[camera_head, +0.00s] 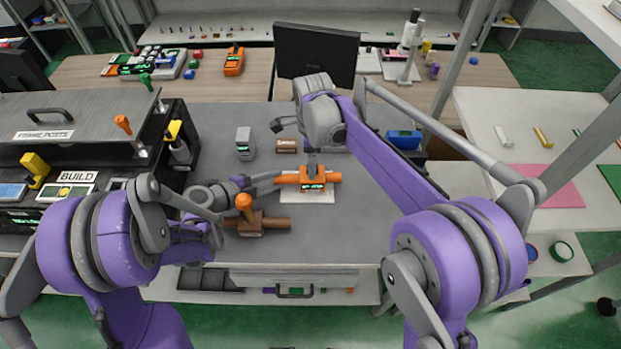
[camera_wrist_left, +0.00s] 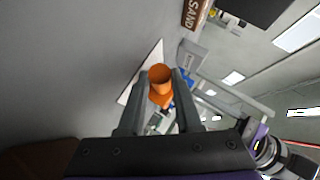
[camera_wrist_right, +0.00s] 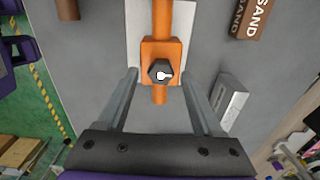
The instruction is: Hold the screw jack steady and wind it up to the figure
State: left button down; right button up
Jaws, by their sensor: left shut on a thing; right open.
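The screw jack (camera_head: 316,184) is an orange body with a sideways bar and a small green display, standing on a white plate (camera_head: 307,197) on the grey bench. The display's figure is too small to read. In the right wrist view the jack (camera_wrist_right: 175,50) shows a dark hex head (camera_wrist_right: 160,72) with a white mark on top. My left gripper (camera_head: 277,182) is shut on the left end of the jack's bar; the bar's round end (camera_wrist_left: 160,75) shows between its fingers. My right gripper (camera_wrist_right: 160,85) is open above the jack, its fingers either side of the hex head and apart from it.
A brown fixture with an orange knob (camera_head: 258,224) stands just in front of my left gripper. Behind the jack are a brown SAND block (camera_head: 286,146) and a grey block (camera_head: 244,143). A monitor (camera_head: 315,52) stands farther back.

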jog(key=shift+s+f, duration=0.1)
jog(key=shift+f, duration=1.55)
